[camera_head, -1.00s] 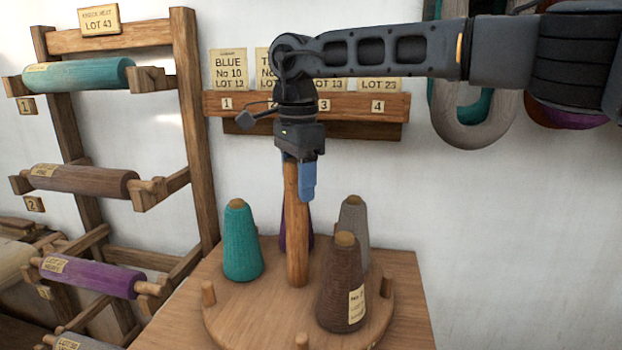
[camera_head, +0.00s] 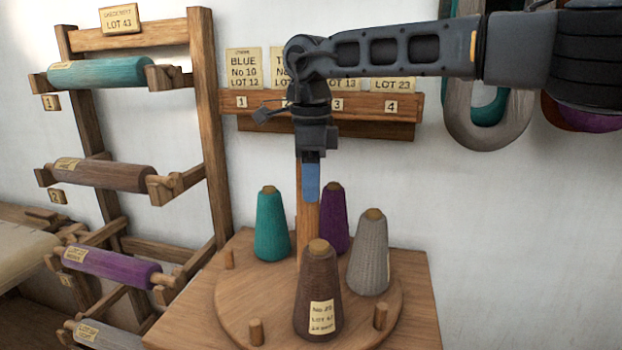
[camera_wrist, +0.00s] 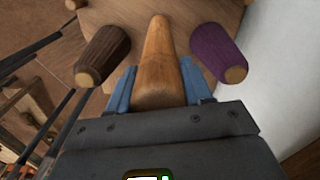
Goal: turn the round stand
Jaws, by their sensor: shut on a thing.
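The round stand (camera_head: 240,297) is a wooden disc with a central post (camera_head: 307,232) and short pegs (camera_head: 256,331) near its rim. Cones of yarn stand on it: teal (camera_head: 271,225) at back left, purple (camera_head: 336,220) at back right, grey (camera_head: 369,254) at right and brown (camera_head: 318,292) in front, with a paper label. My gripper (camera_head: 310,182) points down and is shut on the upper part of the post. In the wrist view the post (camera_wrist: 159,65) lies between the blue fingers (camera_wrist: 160,92), with the brown and purple cones apart on either side.
The stand sits on a wooden table (camera_head: 420,320). A rack (camera_head: 205,120) with coloured rolls stands at left. A numbered board (camera_head: 365,104) with cards hangs on the wall behind my gripper. Looped yarn hanks (camera_head: 480,110) hang at upper right.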

